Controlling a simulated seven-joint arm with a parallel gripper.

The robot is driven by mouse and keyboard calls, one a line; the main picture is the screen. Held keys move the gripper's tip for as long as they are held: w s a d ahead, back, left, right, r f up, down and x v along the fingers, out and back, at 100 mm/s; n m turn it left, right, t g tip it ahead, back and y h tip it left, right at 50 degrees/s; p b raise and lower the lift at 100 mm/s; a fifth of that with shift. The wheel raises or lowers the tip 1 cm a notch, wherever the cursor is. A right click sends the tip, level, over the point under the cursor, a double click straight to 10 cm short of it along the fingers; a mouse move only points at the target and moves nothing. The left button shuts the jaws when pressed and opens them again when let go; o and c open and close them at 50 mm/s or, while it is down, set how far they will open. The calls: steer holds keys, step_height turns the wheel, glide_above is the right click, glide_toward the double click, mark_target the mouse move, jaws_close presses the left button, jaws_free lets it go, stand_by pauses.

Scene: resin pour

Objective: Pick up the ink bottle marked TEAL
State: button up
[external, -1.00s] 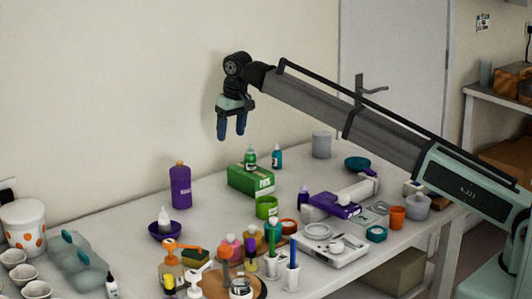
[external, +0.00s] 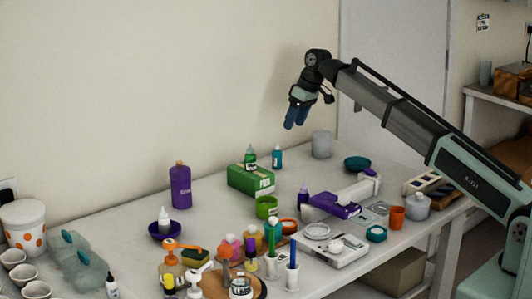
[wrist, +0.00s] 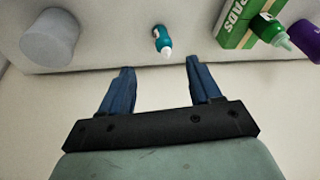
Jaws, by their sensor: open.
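A small teal bottle with a pale label (external: 277,157) stands on the table behind and right of the green box; its lettering is too small to read. In the wrist view the teal bottle (wrist: 163,42) shows between and beyond my fingertips, its pale nozzle toward me. My gripper (external: 294,124) is open and empty, in the air above and apart from the bottle. Its two blue fingers also show in the wrist view (wrist: 159,67). Another teal-coloured bottle (external: 272,232) stands among the bottles at the front.
A purple bottle (external: 181,187) stands further left. The front of the table is crowded; the table around the teal bottle is fairly clear.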

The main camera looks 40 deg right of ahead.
mark_target(277, 149)
steer(key=w+a+f+n, duration=0.1)
steer(key=f, duration=0.1)
steer(key=w+a+f+n, duration=0.1)
steer(key=f+n, duration=0.1)
steer(key=f, duration=0.1)
steer(key=w+a+f+n, duration=0.1)
steer(key=f+n, duration=0.1)
steer(key=shift+f, duration=0.3)
steer(key=shift+t, duration=0.3)
steer(key=shift+x, duration=2.65)
steer(key=shift+w, duration=0.2)
steer(key=shift+r, duration=0.1)
steer(key=shift+c, duration=0.4)
steer(key=c, duration=1)
steer(key=shift+o, duration=0.2)
